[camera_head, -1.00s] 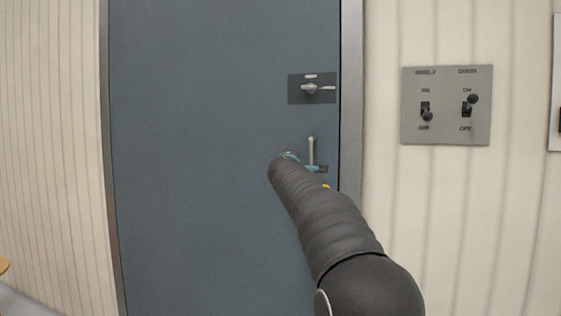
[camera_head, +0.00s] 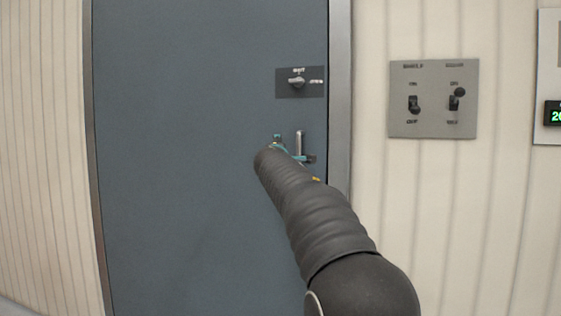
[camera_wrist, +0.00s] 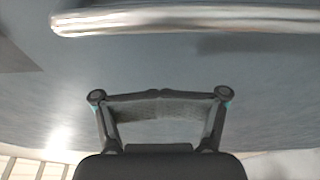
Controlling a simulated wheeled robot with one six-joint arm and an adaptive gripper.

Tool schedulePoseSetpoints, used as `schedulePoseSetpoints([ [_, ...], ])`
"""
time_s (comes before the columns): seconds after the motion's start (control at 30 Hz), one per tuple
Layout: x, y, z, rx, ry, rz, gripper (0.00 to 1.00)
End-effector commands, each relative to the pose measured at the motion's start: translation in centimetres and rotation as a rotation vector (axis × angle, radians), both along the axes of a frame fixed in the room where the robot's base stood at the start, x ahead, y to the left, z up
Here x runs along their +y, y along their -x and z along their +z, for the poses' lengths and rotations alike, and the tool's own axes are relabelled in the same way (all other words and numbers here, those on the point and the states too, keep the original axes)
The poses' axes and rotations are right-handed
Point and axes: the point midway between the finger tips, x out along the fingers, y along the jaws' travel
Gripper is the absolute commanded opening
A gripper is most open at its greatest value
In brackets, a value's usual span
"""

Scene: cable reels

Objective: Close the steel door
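The steel door (camera_head: 190,110) is a blue-grey panel standing within its grey metal frame (camera_head: 339,90). It looks flush or nearly so; I cannot tell whether a small gap remains at the edge. In the wrist view the handle (camera_wrist: 190,20) crosses the top as a shiny bar, apart from the fingers. My gripper (camera_wrist: 160,95) faces the door surface with its fingers together and nothing between them. My arm mostly hides it in the head view.
A grey switch panel (camera_head: 433,98) with two toggles is on the cream ribbed wall right of the frame. A white box with a green display (camera_head: 553,113) is at the far right edge. Ribbed wall (camera_head: 45,150) also lies left of the door.

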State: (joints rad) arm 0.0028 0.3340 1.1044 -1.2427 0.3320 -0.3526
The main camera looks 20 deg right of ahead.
Motion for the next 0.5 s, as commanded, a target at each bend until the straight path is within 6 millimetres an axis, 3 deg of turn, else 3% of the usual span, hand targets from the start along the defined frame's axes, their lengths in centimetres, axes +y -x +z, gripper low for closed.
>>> schedulePoseSetpoints([
  [0.07, 1.2, 1.0, 0.1, -0.006, 0.002, 0.007, 0.0],
  [0.5, -0.6, 8.4, 0.5, -0.009, 0.003, 0.002, 0.0],
])
